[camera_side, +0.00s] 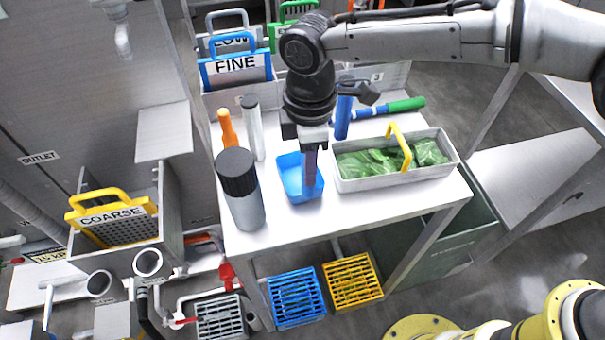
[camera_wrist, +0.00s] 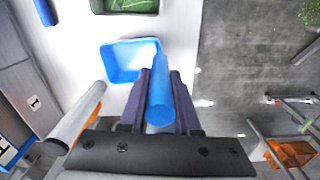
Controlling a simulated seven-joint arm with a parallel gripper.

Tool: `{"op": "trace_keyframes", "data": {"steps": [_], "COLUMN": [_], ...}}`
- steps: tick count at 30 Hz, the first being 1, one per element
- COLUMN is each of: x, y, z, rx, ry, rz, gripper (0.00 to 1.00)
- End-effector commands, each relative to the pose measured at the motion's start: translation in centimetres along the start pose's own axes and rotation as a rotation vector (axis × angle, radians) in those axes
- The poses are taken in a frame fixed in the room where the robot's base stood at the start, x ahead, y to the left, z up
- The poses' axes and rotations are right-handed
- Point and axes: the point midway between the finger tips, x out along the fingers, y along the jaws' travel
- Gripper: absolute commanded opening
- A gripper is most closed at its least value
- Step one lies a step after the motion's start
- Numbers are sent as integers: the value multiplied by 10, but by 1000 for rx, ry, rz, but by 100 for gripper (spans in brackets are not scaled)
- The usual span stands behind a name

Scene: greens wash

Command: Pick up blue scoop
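The blue scoop (camera_side: 292,178) is at the middle of the white table in the side view, its open pan facing up. In the wrist view the pan (camera_wrist: 118,62) lies beyond my fingertips and its round blue handle (camera_wrist: 160,102) points toward the camera. My gripper (camera_side: 309,180) points down over the scoop. In the wrist view its two dark fingers (camera_wrist: 162,88) flank the handle closely, with almost no gap, and look shut on it. The finger seen in the side view hides part of the scoop. Whether the scoop touches the table is unclear.
A grey tray of greens with a yellow handle (camera_side: 402,150) stands close to the right. A black-capped bottle (camera_side: 241,190) stands to the left. A white cylinder (camera_side: 253,128), an orange-handled tool (camera_side: 228,128) and an upright blue cylinder (camera_side: 343,117) stand behind.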

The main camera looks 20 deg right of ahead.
Motion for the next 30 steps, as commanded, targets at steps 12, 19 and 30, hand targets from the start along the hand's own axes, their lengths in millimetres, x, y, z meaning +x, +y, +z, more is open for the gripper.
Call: {"op": "trace_keyframes", "data": {"steps": [12,19,30], "x": [0,0,-1], "y": [0,0,0], "z": [0,0,0], "rx": [0,0,0], "ry": [0,0,1], "rz": [0,0,0], "gripper": [0,0,0]}}
